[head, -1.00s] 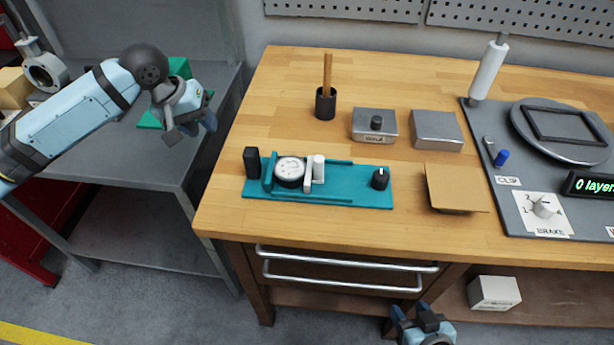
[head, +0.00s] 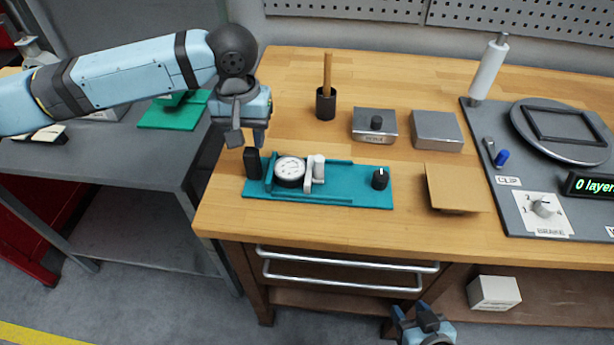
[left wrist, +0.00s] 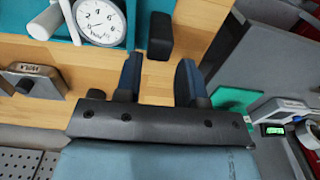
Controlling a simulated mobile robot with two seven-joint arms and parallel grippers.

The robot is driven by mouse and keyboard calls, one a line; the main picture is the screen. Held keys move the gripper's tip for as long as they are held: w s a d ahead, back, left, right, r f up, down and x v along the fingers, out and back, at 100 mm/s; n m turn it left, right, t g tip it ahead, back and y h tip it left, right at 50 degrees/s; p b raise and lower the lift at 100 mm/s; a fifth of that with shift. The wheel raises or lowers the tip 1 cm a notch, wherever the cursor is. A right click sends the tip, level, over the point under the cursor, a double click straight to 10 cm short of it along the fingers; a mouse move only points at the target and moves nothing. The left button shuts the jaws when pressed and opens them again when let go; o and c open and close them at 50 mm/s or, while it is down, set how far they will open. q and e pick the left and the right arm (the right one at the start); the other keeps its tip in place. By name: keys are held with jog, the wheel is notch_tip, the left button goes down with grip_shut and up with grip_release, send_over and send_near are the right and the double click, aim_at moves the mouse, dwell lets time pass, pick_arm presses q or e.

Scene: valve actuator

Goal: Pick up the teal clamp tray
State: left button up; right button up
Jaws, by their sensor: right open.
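The teal clamp tray (head: 340,192) lies flat on the wooden bench near its front left edge. It carries a white dial gauge (head: 290,170) and a pale clamp piece (head: 314,172). A black upright block (head: 252,163) stands at its left end and a black knob (head: 380,179) at its right end. My left gripper (head: 248,142) hangs just above and behind the black block. In the left wrist view its two fingers (left wrist: 159,80) are apart and empty, with the black block (left wrist: 161,36) beyond their tips. My right gripper (head: 425,318) is low, in front of the bench, open.
A pencil cup (head: 326,104), two metal boxes (head: 436,131) and a cardboard-coloured plate (head: 455,189) stand on the bench. A grey panel (head: 520,195) with a round plate is at right. A grey side table (head: 150,165) with a green mat (head: 172,116) is at left.

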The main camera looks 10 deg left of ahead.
aim_at(250, 150)
pick_arm(q)
jog(key=shift+f, duration=3.45)
jog(key=shift+w, duration=0.1)
grip_shut()
